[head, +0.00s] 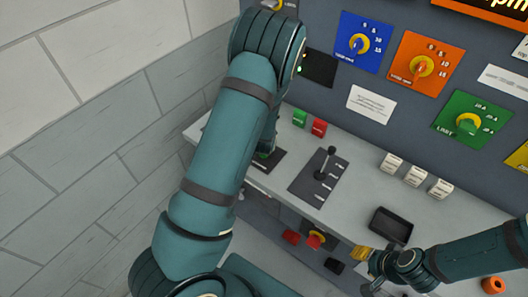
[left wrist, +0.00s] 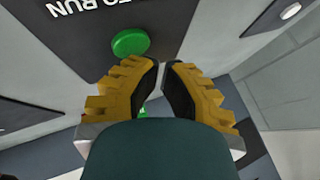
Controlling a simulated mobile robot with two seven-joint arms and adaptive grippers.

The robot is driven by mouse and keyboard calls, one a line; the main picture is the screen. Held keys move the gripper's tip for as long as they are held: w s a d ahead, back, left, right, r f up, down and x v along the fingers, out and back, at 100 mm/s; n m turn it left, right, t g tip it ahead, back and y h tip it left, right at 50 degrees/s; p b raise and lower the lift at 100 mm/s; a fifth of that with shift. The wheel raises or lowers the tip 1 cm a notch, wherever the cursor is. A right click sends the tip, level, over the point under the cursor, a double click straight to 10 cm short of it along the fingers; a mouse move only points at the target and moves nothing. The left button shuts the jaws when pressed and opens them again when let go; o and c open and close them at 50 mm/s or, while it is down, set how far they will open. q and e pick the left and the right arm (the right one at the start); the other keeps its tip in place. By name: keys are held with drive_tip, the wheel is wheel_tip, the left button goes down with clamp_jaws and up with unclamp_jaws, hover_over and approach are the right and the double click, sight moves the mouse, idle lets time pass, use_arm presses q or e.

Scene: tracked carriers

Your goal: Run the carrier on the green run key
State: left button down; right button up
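The green run key (left wrist: 130,43) is a round green button on a dark plate (left wrist: 75,52) with lettering ending "TO RUN". It shows just beyond my left gripper (left wrist: 162,66), slightly left of the fingertips in the left wrist view. The yellow fingers with dark pads come together at the tips, with nothing seen held. I cannot tell whether they touch the key; they look apart from it. In the head view my left arm hides the left gripper. My right gripper (head: 372,272) is at the lower right, below the desk's front edge; its opening is unclear.
The grey desk holds a green block (head: 299,117), a red block (head: 319,127), a lever (head: 325,163) on a dark plate, white switches (head: 415,176) and a black tray (head: 391,226). Blue, orange and green dial panels are on the wall behind. A brick wall stands left.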

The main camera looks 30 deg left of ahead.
use_arm(q)
drive_tip(key=shift+r, duration=0.25)
drive_tip(key=shift+r+p, duration=2.05)
drive_tip(key=shift+r, duration=0.5)
idle(0.5)
